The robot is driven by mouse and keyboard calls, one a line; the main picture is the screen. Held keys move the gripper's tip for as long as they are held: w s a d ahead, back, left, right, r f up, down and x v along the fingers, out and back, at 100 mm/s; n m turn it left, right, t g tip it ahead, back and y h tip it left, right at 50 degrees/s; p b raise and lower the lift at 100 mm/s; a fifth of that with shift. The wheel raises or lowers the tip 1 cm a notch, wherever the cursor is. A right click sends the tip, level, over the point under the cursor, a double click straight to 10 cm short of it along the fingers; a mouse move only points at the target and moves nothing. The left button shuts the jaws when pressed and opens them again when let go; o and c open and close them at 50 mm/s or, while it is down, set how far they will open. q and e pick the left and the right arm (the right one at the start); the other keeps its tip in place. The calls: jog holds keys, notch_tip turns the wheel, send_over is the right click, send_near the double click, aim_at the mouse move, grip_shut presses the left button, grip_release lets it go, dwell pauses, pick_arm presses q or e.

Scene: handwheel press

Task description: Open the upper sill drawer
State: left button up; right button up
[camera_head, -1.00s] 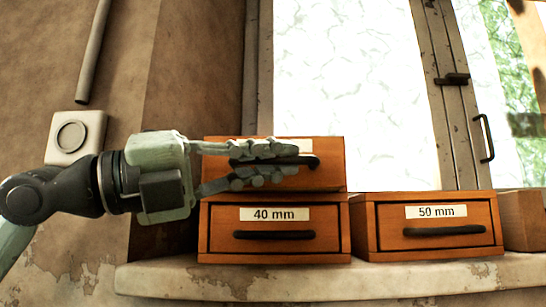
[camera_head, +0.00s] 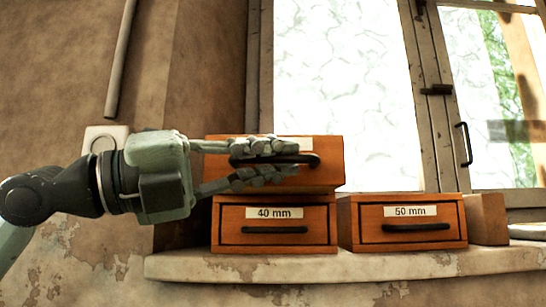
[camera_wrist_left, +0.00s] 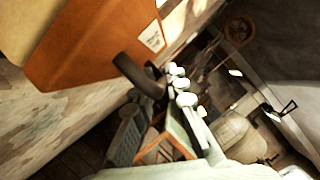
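The upper sill drawer (camera_head: 325,175) is an orange wooden drawer above the 40 mm drawer (camera_head: 225,240). Its front stands out ahead of the drawer below, and its label is mostly hidden by my fingers. My left gripper (camera_head: 288,160) has its fingers above and below the black handle (camera_head: 314,161) and appears closed on it. In the left wrist view, the orange drawer (camera_wrist_left: 95,50) fills the upper left, and its dark handle (camera_wrist_left: 138,75) runs in to my fingers (camera_wrist_left: 160,105). My right gripper is not in view.
The 50 mm drawer (camera_head: 362,220) sits shut to the right, with a plain wooden block (camera_head: 487,220) beside it. All rest on a worn stone sill (camera_head: 400,265). A window with dark latches (camera_head: 436,90) stands behind. The space in front of the sill looks clear.

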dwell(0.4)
pick_arm(q)
jog(key=v, duration=1.2)
